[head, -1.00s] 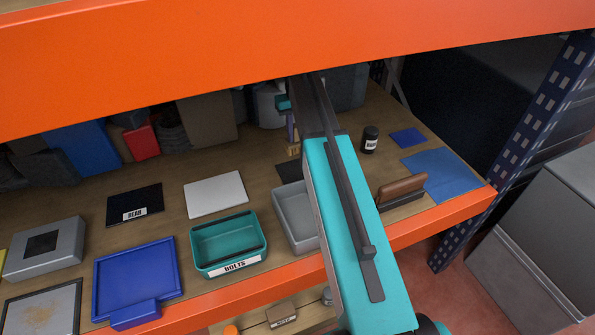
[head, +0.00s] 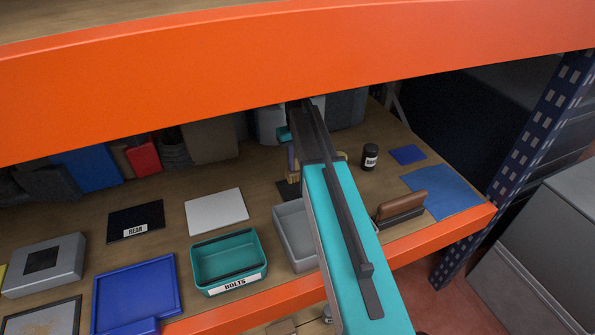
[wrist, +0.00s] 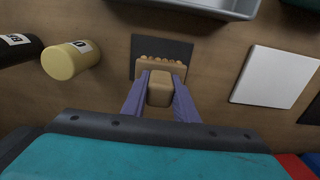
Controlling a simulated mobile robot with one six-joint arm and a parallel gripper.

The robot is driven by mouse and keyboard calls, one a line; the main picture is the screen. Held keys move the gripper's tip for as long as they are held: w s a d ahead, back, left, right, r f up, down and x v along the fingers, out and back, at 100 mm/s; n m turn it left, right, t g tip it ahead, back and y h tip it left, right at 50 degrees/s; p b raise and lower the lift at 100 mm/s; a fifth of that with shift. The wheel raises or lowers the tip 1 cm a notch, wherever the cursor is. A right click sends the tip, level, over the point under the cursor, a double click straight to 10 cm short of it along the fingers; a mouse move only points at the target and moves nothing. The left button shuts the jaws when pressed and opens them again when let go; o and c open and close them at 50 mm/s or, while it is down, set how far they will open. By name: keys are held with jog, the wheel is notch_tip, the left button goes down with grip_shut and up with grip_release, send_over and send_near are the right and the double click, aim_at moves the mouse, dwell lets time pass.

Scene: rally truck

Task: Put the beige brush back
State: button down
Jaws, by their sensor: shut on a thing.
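The beige brush (wrist: 160,88) is held between the two purple fingers of my gripper (wrist: 159,101) in the wrist view. Its bristle end points toward a dark square pad (wrist: 178,49) on the wooden shelf and overlaps it in the picture. I cannot tell whether the bristles touch the pad. In the head view the brush (head: 293,178) shows beside my arm, upright over the dark pad (head: 283,189). My arm hides part of the pad and most of the gripper there.
A grey bin (head: 293,237) stands in front of the pad. A white panel (head: 216,211) lies to its left. A black jar (head: 370,157) and a brown block in a holder (head: 402,199) are right of my arm. An orange beam (head: 300,65) crosses above the shelf.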

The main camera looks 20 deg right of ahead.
aim_at(297, 172)
jog(key=shift+f+p, duration=0.8)
jog(key=shift+f, duration=1.5)
jog(key=shift+f, duration=0.2)
jog(key=c, duration=1.4)
grip_release()
jog(key=shift+r+b, duration=0.9)
jog(key=shift+r, duration=0.8)
jog(key=shift+a+r+b, duration=0.2)
jog(key=shift+r+b, duration=0.65)
jog(key=shift+r, duration=4.4)
